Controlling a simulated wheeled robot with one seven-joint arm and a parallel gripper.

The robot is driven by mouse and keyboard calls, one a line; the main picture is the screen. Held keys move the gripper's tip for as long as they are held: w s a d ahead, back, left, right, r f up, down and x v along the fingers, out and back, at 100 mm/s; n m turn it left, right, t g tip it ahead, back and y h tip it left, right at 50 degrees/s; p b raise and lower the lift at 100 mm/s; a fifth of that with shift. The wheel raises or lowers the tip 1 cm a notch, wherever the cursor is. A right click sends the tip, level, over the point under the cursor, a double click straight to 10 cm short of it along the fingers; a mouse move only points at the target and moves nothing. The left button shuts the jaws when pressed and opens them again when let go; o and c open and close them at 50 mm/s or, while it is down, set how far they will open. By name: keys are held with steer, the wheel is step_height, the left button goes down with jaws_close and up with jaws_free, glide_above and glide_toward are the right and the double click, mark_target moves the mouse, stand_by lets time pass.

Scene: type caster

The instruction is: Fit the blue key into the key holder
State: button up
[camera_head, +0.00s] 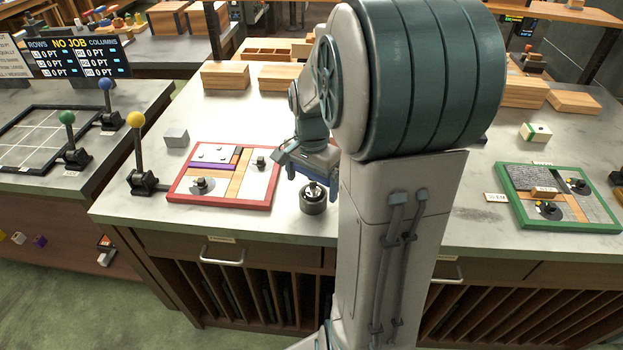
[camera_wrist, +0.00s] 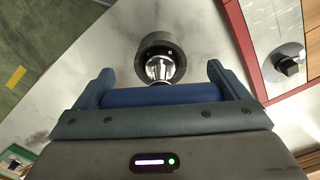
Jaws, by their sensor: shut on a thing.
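My gripper (camera_wrist: 163,88) is shut on the blue key (camera_wrist: 160,96), whose blue bar spans between the two fingers in the wrist view. In the head view my gripper (camera_head: 312,176) is low over the counter and partly hidden by my arm. The key holder appears to be the dark round cup (camera_head: 313,204) on the counter just below my gripper; it also shows in the wrist view (camera_wrist: 147,45). A shiny metal part (camera_wrist: 160,68) lies in line between the blue bar and the cup. I cannot tell whether the key touches or enters the holder.
A red-framed board (camera_head: 222,205) with knobs lies left of the cup. A yellow-topped lever (camera_head: 136,120) and a grey block (camera_head: 176,138) stand farther left. A green-framed board (camera_head: 560,222) lies at right. The counter's front edge is close to the cup.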

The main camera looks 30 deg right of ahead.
steer(key=shift+f, duration=0.15)
steer(key=o, duration=1)
steer(key=shift+o, duration=0.2)
step_height(320, 180, up, 14)
steer(key=s+a+f+n+t, duration=0.3)
steer(key=s+a+f+n, duration=0.5)
steer(key=s+a+n, duration=0.3)
steer(key=shift+s+a+n, duration=0.25)
steer(key=shift+s+n, duration=0.3)
steer(key=shift+n, duration=0.35)
